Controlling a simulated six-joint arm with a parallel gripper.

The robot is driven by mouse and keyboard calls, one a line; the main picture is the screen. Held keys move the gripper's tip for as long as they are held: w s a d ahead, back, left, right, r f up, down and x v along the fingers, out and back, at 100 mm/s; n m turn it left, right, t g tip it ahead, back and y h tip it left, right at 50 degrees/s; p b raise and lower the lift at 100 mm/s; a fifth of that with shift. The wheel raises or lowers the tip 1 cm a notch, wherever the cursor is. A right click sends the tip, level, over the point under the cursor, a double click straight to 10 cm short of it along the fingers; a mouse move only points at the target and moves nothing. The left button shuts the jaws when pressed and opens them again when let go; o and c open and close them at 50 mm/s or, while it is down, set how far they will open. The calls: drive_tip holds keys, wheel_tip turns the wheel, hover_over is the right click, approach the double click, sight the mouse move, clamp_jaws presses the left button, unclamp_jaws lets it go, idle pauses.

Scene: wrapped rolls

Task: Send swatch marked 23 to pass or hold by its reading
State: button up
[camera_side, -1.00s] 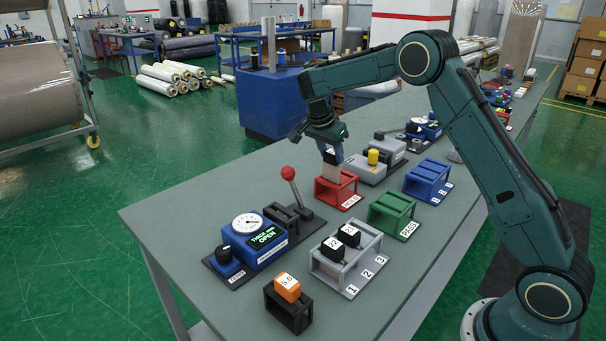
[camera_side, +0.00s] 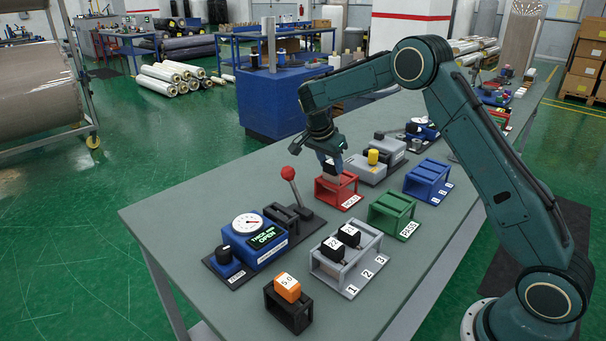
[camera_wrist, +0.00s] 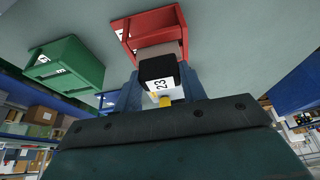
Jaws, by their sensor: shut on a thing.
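My gripper (camera_side: 328,155) is shut on the swatch marked 23 (camera_wrist: 158,80), which has a black cap with a white number label. The gripper and swatch are at the red rack (camera_side: 339,192) on the bench. In the wrist view the swatch's pale plate reaches down into the red rack (camera_wrist: 150,25); how deep it sits is hidden. The green PASS rack (camera_side: 392,213) is in front of the red one and looks empty. The gauge (camera_side: 262,237) has a dial and a display reading "THICK mm OPEN", with its jaw area bare.
A grey rack (camera_side: 345,262) numbered 1 to 3 holds two black-capped swatches. An orange block marked 5.0 (camera_side: 287,287) sits in a black stand. A red-knobbed lever (camera_side: 289,174) stands beside the gauge. A blue rack (camera_side: 428,181) and a grey device (camera_side: 367,168) flank the red rack.

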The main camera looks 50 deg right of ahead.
drive_tip(key=shift+f, duration=1.05)
drive_tip(key=shift+f, duration=0.15)
drive_tip(key=o, duration=1.2)
drive_tip(key=shift+c, duration=0.2)
drive_tip(key=v, duration=1.4)
drive_tip(key=shift+d, duration=0.1)
